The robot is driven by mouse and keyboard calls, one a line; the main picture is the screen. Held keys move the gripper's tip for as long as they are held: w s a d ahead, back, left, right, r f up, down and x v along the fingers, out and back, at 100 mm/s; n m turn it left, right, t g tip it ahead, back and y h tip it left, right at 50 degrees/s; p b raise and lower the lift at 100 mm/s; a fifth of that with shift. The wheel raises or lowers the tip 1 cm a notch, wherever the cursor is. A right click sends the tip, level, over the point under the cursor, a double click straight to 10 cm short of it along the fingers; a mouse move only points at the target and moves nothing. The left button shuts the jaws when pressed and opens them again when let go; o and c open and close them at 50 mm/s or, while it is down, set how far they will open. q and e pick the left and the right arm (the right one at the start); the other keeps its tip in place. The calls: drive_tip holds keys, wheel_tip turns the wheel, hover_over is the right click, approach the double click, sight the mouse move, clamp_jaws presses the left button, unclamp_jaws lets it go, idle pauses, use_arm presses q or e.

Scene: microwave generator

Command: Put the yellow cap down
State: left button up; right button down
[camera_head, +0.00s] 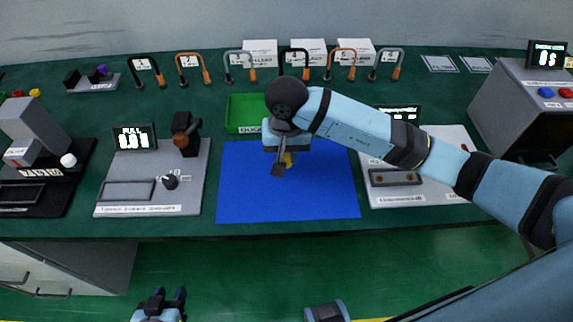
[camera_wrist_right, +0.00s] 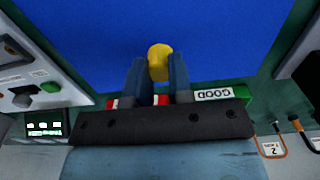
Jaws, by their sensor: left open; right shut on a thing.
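The yellow cap (camera_head: 289,159) is partly hidden behind my right gripper (camera_head: 281,170) in the head view. In the right wrist view the cap (camera_wrist_right: 158,62) sits between the two fingertips of my right gripper (camera_wrist_right: 155,75), which is shut on it. Both are over the blue mat (camera_head: 290,200), which also fills much of the right wrist view (camera_wrist_right: 215,35). I cannot tell whether the cap touches the mat. My left gripper (camera_head: 162,300) is open and empty at the bottom of the head view, in front of the table.
A green tray (camera_head: 240,112) stands behind the mat, partly hidden by my right arm. A grey station with a display (camera_head: 150,195) is left of the mat, another (camera_head: 420,185) right of it. Numbered hooped cables (camera_head: 192,68) line the back. The visible mat is otherwise bare.

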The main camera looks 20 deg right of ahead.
sight(286, 176)
wheel_tip(286, 176, down, 5)
drive_tip(key=c, duration=1)
unclamp_jaws()
